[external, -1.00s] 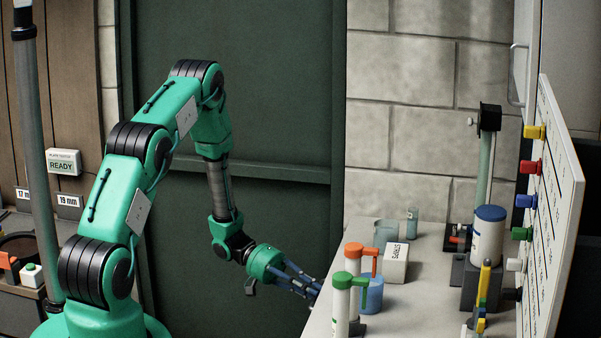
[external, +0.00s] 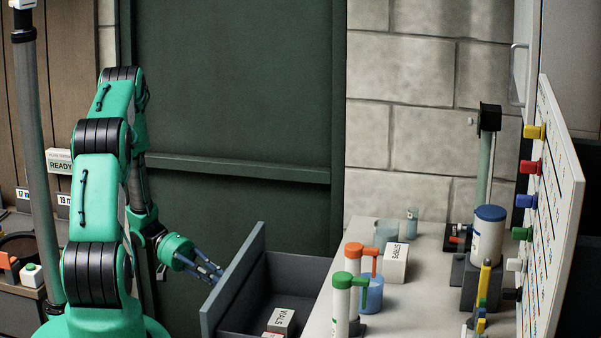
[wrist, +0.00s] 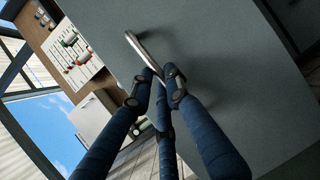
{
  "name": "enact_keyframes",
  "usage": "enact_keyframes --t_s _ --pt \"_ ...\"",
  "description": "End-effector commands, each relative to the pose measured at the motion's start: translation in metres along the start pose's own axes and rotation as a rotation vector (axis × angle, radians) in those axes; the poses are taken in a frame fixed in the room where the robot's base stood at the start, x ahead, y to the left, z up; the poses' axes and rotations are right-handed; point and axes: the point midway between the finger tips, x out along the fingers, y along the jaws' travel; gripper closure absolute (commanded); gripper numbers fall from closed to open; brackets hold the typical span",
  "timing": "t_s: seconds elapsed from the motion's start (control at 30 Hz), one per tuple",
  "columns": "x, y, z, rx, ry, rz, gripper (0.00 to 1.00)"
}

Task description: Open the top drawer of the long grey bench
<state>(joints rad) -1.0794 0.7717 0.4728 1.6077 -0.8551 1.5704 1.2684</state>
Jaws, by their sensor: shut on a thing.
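The long grey bench (external: 388,315) stands at the right in the external view. Its top drawer (external: 233,283) is pulled far out to the left, and its dark inside shows. In the wrist view the grey drawer front (wrist: 225,60) fills much of the picture, with a curved metal handle (wrist: 138,46) on it. My gripper (external: 214,273) is at the outer face of the drawer front. In the wrist view my blue fingers (wrist: 160,90) are closed around the handle. The handle is hidden behind the drawer front's edge and the fingers in the external view.
Inside the drawer lies a white box marked VIALS (external: 281,320). On the bench top stand a green-topped bottle (external: 341,305), an orange-topped bottle (external: 353,262), a blue beaker (external: 372,295) and a white STRIPS box (external: 395,266). A dark green door (external: 240,100) is behind my arm.

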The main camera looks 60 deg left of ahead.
Motion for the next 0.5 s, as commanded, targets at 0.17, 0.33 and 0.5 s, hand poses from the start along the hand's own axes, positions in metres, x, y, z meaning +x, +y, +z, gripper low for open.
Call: enact_keyframes --t_s 0.17,0.33,0.5 --pt "-0.029 -0.007 0.01 0.002 0.005 -0.003 1.0" --pt "-0.041 -0.01 0.015 0.002 0.003 -0.003 1.0" --pt "-0.044 -0.01 0.017 0.002 0.002 -0.002 1.0"
